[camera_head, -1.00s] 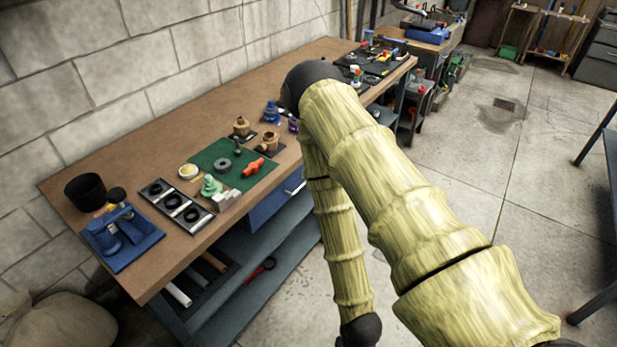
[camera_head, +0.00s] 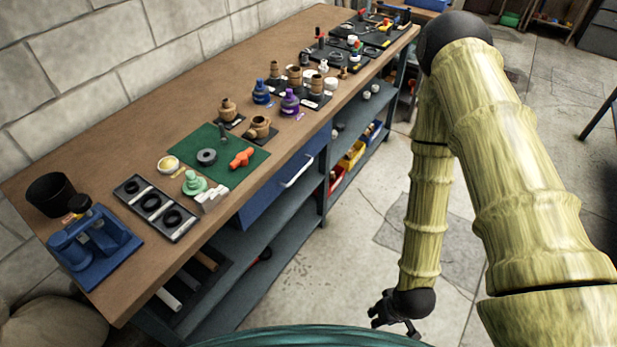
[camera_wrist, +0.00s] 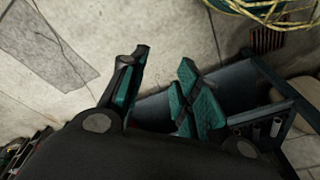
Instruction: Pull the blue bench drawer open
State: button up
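The blue bench drawer (camera_head: 268,205) sits under the worktop in the head view, its front about flush with the bench front, so it looks closed. Its pale bar handle (camera_head: 298,171) runs across the front and is unobstructed. My gripper (camera_head: 392,322) hangs low over the floor, to the right of and below the drawer in the picture, clear of the bench and touching nothing. In the wrist view my gripper (camera_wrist: 160,90) shows two teal-padded fingers spread apart with nothing between them. I cannot make out the drawer handle in the wrist view.
The wooden worktop (camera_head: 80,185) holds a green mat (camera_head: 180,150), a blue vise-like tool (camera_head: 95,245), a ring tray (camera_head: 130,190) and several fittings. Lower shelves (camera_head: 255,270) and coloured bins (camera_head: 350,155) are below. Concrete floor (camera_head: 350,270) in front is open.

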jog(key=w+a+f+n+t+y+b, duration=0.1)
jog(key=w+f+n+b, duration=0.15)
jog(key=w, duration=0.35)
jog(key=w+a+f+n+t+y+b, duration=0.1)
jog(key=w+a+n+b, duration=0.15)
jog(key=w, duration=0.35)
jog(key=n+t+y+b, duration=0.6)
jog(key=n+y+b, duration=0.4)
jog(key=n+b, duration=1.45)
send_near(298, 174)
jog(key=m+b, duration=0.3)
jog(key=x, duration=0.3)
jog(key=b+x, duration=0.1)
jog(key=x, duration=0.6)
jog(key=shift+w+f, duration=0.2)
jog(key=shift+f, duration=0.1)
grip_shut()
